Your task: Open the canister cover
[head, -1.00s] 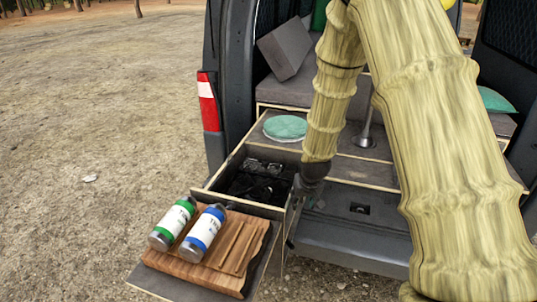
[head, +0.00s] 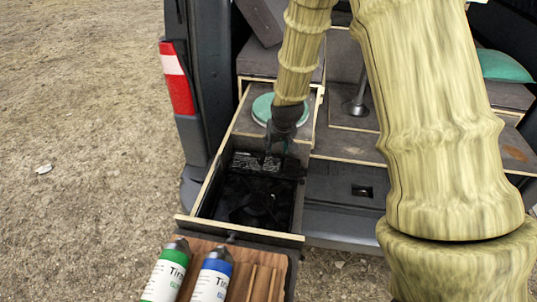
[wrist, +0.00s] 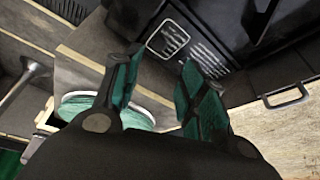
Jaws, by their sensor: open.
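A black gas stove (head: 250,203) sits in the pulled-out drawer at the van's rear. The canister cover (head: 255,162) looks to be the dark panel with pale printing at the stove's far end, and it lies shut. In the wrist view the printed panel (wrist: 168,40) is just beyond my fingertips. My gripper (head: 278,150) points down over the right part of this far end, open and empty. Its two green-padded fingers (wrist: 160,72) are spread apart in the wrist view. I cannot tell whether a fingertip touches the cover.
Two bottles, one green-banded (head: 166,272) and one blue-banded (head: 213,276), lie on a wooden board (head: 263,262) in front of the drawer. A round teal-topped item (head: 262,104) stands behind the stove. The drawer's raised wooden rim (head: 240,229) surrounds the stove. Open ground lies left.

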